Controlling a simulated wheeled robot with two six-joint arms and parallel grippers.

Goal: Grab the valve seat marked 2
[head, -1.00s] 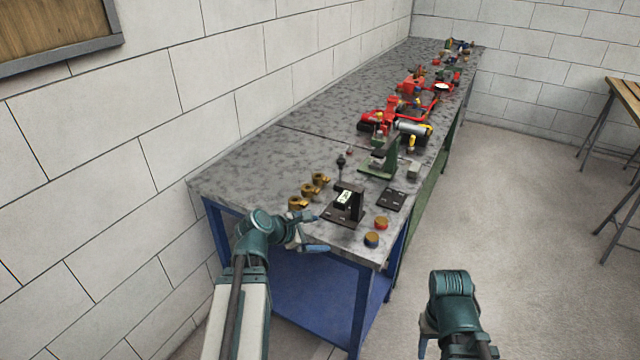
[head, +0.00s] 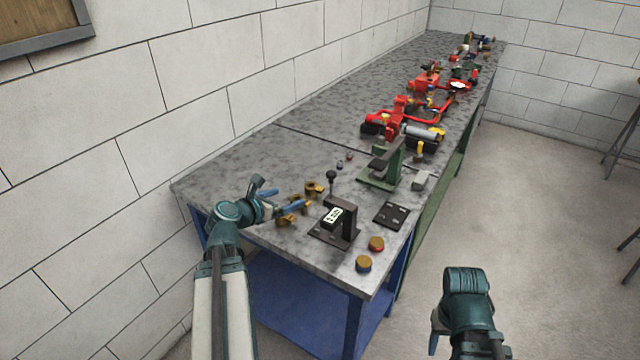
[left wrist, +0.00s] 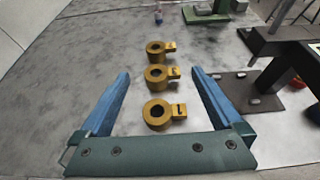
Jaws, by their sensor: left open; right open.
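Three brass ring-shaped valve seats with flat tags stand in a row in the left wrist view. The nearest valve seat (left wrist: 158,114) has a tag that reads 1. The marks on the middle valve seat (left wrist: 156,74) and the far valve seat (left wrist: 156,48) are too small to read surely. My left gripper (left wrist: 160,73) is open and empty, its blue fingers on either side of the row. In the head view my left gripper (head: 286,198) is over the table's near left part and partly hides the seats. My right gripper (head: 434,342) is low, off the table, and mostly hidden.
A black stand (head: 340,222) is right of the seats, with a black plate (head: 391,215) beyond it. Two round caps, one red-sided (head: 376,244) and one blue-sided (head: 363,264), sit near the front edge. A green fixture (head: 384,168) stands farther back. The table's left part is clear.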

